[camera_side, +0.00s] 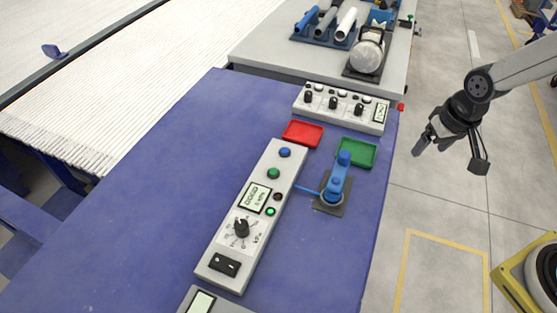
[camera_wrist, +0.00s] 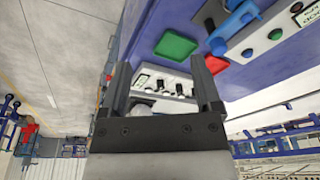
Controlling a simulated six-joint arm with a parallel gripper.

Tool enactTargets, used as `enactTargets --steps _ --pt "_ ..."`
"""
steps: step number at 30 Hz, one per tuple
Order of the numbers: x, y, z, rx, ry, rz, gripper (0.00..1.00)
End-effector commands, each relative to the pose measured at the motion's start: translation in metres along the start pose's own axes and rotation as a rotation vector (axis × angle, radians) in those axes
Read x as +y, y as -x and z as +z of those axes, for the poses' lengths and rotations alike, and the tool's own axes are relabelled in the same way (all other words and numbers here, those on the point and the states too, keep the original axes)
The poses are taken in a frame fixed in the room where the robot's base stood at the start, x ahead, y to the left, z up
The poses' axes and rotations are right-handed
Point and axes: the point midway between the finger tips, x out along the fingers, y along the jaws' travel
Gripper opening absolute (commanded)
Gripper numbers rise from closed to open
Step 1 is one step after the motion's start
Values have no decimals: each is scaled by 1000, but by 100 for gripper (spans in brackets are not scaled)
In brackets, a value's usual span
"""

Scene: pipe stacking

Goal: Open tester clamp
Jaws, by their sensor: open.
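The tester clamp (camera_side: 336,187) is a blue upright device on a dark square plate, on the blue table right of the long grey tester panel (camera_side: 255,215). A thin blue line runs from it to the panel. Whether the clamp is open or closed, or holds a pipe, I cannot tell. In the wrist view the blue clamp (camera_wrist: 236,22) shows at the top right, beyond the fingers. My gripper (camera_side: 428,140) is open and empty, to the right of the table's edge and apart from the clamp. Its two dark fingers (camera_wrist: 163,72) stand spread in the wrist view.
A red tray (camera_side: 303,134) and a green tray (camera_side: 357,152) lie beside the clamp and a second control panel (camera_side: 341,108). A grey table (camera_side: 270,45) behind carries a pipe rack (camera_side: 325,28) and a round white device (camera_side: 367,52). The blue table's left part is clear.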

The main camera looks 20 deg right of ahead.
Motion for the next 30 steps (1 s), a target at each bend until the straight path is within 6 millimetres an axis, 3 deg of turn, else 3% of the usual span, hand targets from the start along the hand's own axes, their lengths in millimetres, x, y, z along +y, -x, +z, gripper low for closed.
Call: enactTargets --steps 6,15,22,30 --pt "-30 -19 -42 -58 -226 10 81" --pt "-80 -53 -89 -129 -567 58 81" --pt "-109 -76 -107 -159 -760 101 81" --pt "-118 -83 -112 -165 -823 115 81"
